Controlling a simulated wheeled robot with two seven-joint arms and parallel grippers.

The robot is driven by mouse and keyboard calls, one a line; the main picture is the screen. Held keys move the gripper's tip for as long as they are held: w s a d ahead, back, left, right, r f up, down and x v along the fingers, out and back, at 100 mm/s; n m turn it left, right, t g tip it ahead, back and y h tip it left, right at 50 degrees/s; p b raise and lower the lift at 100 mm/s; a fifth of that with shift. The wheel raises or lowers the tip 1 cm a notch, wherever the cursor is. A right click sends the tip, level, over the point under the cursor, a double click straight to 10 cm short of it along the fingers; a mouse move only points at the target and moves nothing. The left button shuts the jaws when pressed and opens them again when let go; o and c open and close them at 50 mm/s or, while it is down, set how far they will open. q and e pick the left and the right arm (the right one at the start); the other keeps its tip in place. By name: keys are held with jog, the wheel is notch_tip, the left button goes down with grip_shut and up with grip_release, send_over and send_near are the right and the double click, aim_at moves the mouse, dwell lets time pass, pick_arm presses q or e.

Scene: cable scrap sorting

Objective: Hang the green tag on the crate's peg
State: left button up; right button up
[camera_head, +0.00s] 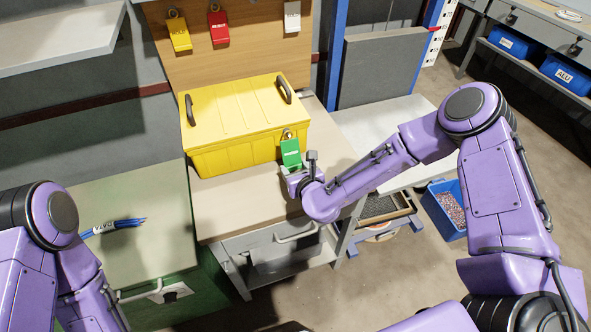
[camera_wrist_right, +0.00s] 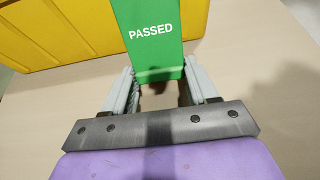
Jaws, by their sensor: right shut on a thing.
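The green tag (camera_head: 290,152) is upright at the front side of the yellow crate (camera_head: 225,155), near its right end. In the right wrist view the tag (camera_wrist_right: 152,35) reads "PASSED". My right gripper (camera_head: 291,168) is shut on the lower end of the tag. A ring (camera_head: 287,134) shows at the tag's top, against the crate's front. The peg is hidden behind the tag and ring, and I cannot tell whether the ring is around it. My left arm shows at the left edge, but its gripper is out of view.
The crate stands closed on a beige workbench (camera_head: 250,205). Yellow (camera_head: 179,36), red (camera_head: 219,27) and grey (camera_head: 292,17) tags hang on the wooden board behind. A blue bin (camera_head: 445,210) is on the floor at right.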

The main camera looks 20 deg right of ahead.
jog(key=o, duration=0.9)
jog(key=shift+c, duration=0.2)
jog(key=shift+s, duration=0.1)
jog(key=b+v, duration=0.1)
jog(key=v, duration=0.9)
jog(key=shift+s+r, duration=0.1)
jog(key=shift+s, duration=0.1)
